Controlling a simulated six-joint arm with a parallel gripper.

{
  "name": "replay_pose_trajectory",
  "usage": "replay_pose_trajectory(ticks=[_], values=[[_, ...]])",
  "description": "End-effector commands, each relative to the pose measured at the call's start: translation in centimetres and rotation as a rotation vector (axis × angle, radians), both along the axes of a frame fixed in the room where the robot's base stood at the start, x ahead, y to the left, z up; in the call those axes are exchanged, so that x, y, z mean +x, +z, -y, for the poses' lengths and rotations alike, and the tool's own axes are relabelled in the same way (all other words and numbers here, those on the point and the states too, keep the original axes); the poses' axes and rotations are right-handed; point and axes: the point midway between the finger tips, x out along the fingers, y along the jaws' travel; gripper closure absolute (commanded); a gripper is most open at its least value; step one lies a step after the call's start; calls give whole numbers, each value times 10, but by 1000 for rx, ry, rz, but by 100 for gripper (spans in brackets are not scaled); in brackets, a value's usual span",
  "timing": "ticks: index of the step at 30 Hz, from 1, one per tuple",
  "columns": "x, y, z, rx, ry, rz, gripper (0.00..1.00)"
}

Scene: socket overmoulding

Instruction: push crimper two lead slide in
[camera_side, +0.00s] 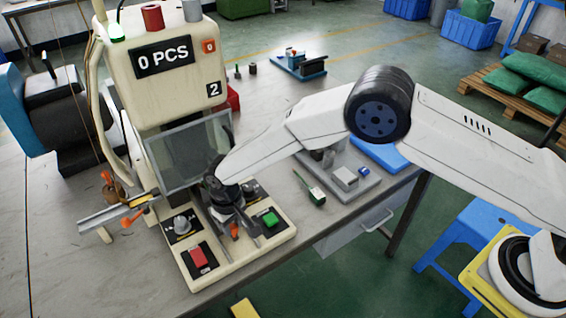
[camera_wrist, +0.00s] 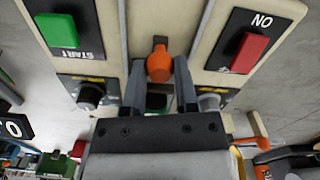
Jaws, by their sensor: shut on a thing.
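Crimper two (camera_side: 165,85) is a cream machine marked "2", with a clear guard and a "0 PCS" display. Its lead slide carries an orange knob (camera_side: 234,231) at the front of the base, between the red and green buttons. My gripper (camera_side: 236,218) points down over this knob. In the wrist view the two dark fingers (camera_wrist: 159,75) stand on either side of the orange knob (camera_wrist: 159,64) and are shut on it. The gripper body hides most of the slide behind the knob, so its position along its track cannot be told.
A metal rail with orange clips (camera_side: 120,210) juts out at the left. A grey fixture plate (camera_side: 345,180) and a green-handled tool (camera_side: 312,190) lie right of the crimper.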

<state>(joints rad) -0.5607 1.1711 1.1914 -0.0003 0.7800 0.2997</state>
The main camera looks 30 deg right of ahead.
Motion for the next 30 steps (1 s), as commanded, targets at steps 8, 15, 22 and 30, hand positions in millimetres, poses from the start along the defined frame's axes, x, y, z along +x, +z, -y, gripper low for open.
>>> replay_pose_trajectory(ticks=[8, 15, 22, 30], values=[[25, 0, -1, 3, 0, 4, 100], [37, 0, 0, 3, 0, 3, 100], [40, 1, 0, 5, 0, 10, 100], [39, 1, 0, 3, 0, 7, 28]])
